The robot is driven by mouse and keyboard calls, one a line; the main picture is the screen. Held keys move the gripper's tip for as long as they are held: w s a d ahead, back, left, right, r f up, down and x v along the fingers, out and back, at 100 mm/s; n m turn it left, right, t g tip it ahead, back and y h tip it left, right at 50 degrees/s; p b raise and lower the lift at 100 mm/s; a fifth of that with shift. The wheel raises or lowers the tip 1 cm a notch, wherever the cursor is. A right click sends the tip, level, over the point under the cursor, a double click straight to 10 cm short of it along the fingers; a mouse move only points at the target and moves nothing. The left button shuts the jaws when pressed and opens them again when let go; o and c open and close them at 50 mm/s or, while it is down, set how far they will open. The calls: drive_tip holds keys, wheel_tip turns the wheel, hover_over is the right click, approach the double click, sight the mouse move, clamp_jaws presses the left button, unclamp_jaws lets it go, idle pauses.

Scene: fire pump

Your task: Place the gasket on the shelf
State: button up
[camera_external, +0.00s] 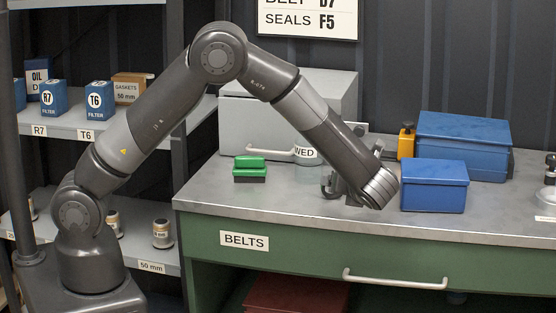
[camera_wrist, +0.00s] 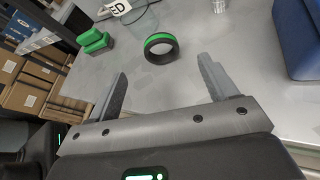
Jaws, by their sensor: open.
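My gripper (camera_external: 336,186) is open and empty, low over the workbench in the external view. The shelf (camera_external: 62,124) stands at the left, with an upper tier labelled R7 and T6 and a lower tier (camera_external: 150,257) labelled 50 mm.
A green block (camera_external: 250,170) sits on the workbench (camera_external: 300,208) left of my gripper. Blue boxes (camera_external: 434,187) and a yellow item (camera_external: 406,144) are at its right. A grey case (camera_external: 240,120) stands behind. The upper shelf holds blue filter boxes (camera_external: 99,101) and a gaskets carton (camera_external: 128,90).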

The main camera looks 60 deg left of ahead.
sight(334, 198)
drive_tip(key=x, duration=1)
drive_tip(key=shift+d+f, duration=0.1)
drive_tip(key=shift+f, duration=0.1)
drive_tip(key=shift+s, duration=0.1)
drive_tip(key=shift+c, duration=0.2)
drive_tip(key=c, duration=1.1)
drive_tip(key=shift+r, duration=0.6)
wheel_tip(334, 198, up, 3)
drive_tip(key=shift+f, duration=0.15)
drive_tip(key=s+d+r, duration=0.2)
drive_tip(key=d, duration=0.1)
drive_tip(key=s+d+r, duration=0.2)
drive_tip(key=d, duration=0.1)
drive_tip(key=s+d+r, duration=0.2)
drive_tip(key=d+r, duration=0.1)
drive_tip(key=d, duration=0.1)
drive_tip(key=shift+s, duration=0.1)
